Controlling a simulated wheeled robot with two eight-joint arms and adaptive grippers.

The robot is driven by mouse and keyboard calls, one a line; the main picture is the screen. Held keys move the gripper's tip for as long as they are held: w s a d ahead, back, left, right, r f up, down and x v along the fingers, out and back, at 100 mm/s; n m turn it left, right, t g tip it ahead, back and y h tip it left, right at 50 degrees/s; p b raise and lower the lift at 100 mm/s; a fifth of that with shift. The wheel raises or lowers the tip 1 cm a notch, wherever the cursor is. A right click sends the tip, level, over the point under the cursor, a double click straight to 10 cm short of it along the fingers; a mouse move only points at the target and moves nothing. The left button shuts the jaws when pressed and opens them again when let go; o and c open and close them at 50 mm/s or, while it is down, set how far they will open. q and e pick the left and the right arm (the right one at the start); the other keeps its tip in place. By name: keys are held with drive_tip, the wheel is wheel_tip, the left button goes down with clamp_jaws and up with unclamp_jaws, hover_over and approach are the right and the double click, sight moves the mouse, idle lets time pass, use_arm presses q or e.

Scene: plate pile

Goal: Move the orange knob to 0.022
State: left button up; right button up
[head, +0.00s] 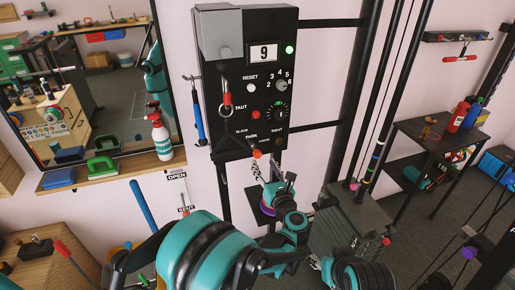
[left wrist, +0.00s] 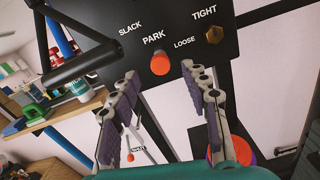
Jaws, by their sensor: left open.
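The orange knob (left wrist: 160,64) sits below the PARK label on a black panel (left wrist: 112,14) in the left wrist view. In the head view the orange knob (head: 257,154) is small, near the panel's lower edge. My left gripper (left wrist: 160,73) is open. Its two fingers point at the panel, and the knob shows between and just beyond the fingertips, with no clear contact. In the head view my left gripper (head: 266,170) is just below the knob, partly hidden by my arm. My right gripper is not in view.
A brass hex fitting (left wrist: 213,34) is right of the knob. A black bar handle (left wrist: 78,65) juts out at left. The panel also carries a display (head: 264,53) reading 9, a dial (head: 277,111) and a red-handled lever (head: 226,98). A shelf (head: 110,171) is at left.

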sight(258, 156)
use_arm(q)
drive_tip(key=x, duration=0.2)
drive_tip(key=b+x, duration=0.1)
drive_tip(key=x, duration=0.4)
drive_tip(key=shift+a+f+b, duration=0.15)
drive_tip(key=shift+f+b, duration=0.15)
drive_tip(key=shift+f, duration=0.05)
drive_tip(key=shift+w+a+r, duration=0.1)
drive_tip(key=shift+w+a, duration=0.05)
drive_tip(key=shift+w, duration=0.25)
clamp_jaws()
